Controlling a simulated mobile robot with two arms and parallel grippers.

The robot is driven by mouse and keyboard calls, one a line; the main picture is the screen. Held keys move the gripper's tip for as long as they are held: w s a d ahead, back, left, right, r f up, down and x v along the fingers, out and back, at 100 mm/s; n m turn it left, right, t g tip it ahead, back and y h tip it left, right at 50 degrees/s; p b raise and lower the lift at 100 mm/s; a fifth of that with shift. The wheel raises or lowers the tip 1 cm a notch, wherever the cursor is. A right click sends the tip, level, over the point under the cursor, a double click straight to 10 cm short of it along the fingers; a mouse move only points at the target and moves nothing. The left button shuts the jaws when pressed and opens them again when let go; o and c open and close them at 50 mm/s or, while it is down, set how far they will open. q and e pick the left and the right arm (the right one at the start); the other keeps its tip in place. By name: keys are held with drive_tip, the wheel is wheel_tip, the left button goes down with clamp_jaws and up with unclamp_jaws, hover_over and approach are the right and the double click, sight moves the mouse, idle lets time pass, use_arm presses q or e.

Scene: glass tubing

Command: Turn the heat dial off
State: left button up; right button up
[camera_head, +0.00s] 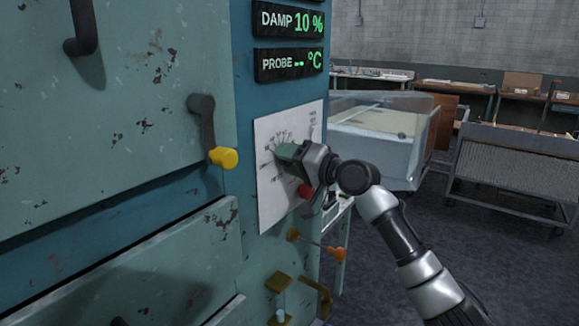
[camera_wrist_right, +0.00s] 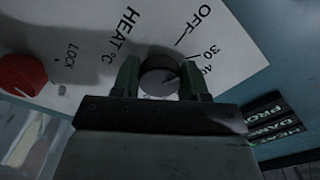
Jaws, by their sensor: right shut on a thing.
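The heat dial is a dark round knob (camera_wrist_right: 158,76) on a white panel labelled "HEAT °C", with "OFF" and "30" marks beside it in the right wrist view. The white panel (camera_head: 268,200) is on the teal cabinet's side in the head view, where my gripper hides the dial. My right gripper (camera_wrist_right: 158,82) is shut on the dial, one green finger on each side. In the head view the right gripper (camera_head: 290,153) reaches the panel from the right. I cannot read clearly where the dial's pointer stands. My left gripper is not in view.
A red knob (camera_wrist_right: 22,75) sits beside the "LOCK" mark; it also shows below my gripper (camera_head: 305,191). A yellow-tipped handle (camera_head: 223,157) sticks out left of the panel. An orange-tipped lever (camera_head: 337,254) is below. Displays (camera_head: 290,22) read DAMP 10 %.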

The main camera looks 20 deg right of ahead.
drive_tip(key=n+b, duration=0.1)
drive_tip(key=n, duration=0.2)
drive_tip(key=n+b, duration=0.1)
drive_tip(key=n, duration=0.1)
drive_tip(key=shift+f+n+b, duration=0.25)
drive_tip(key=shift+n+b, duration=0.05)
idle(0.5)
drive_tip(key=o, duration=0.9)
drive_tip(key=shift+r, duration=0.15)
drive_tip(key=b+v, duration=0.2)
drive_tip(key=v, duration=0.8)
drive_tip(key=shift+s+d, duration=0.25)
drive_tip(key=shift+s, duration=0.1)
